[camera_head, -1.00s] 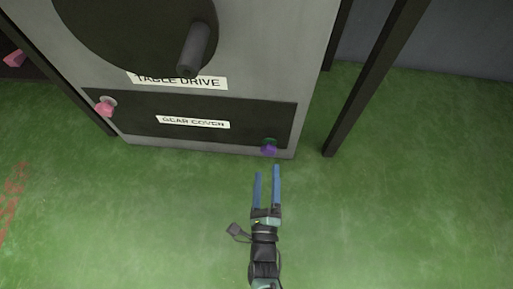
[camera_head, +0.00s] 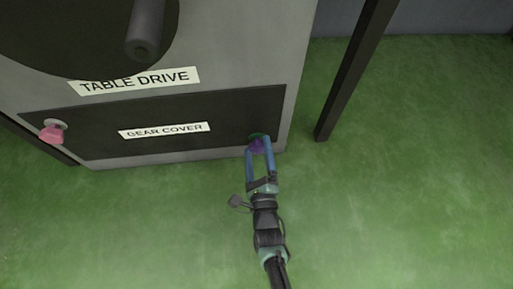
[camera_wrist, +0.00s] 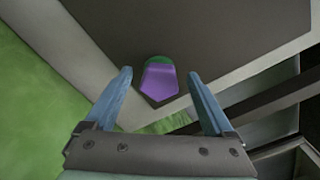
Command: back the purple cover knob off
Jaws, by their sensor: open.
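The purple cover knob (camera_head: 256,146) sits on a green base at the lower right corner of the dark gear cover (camera_head: 100,132). In the wrist view the purple knob (camera_wrist: 160,82) lies between and just beyond the fingertips, with a gap on each side. My gripper (camera_head: 259,142) is open, and its blue fingers reach up to the knob in the head view, partly hiding it. In the wrist view my gripper (camera_wrist: 159,75) shows nothing between its pads touching them.
A pink knob (camera_head: 52,132) is at the cover's left end. A large dark wheel with a handle (camera_head: 147,28) is above the table drive label (camera_head: 134,81). A dark post (camera_head: 350,75) stands right of the cabinet. The green floor (camera_head: 410,190) is clear at right.

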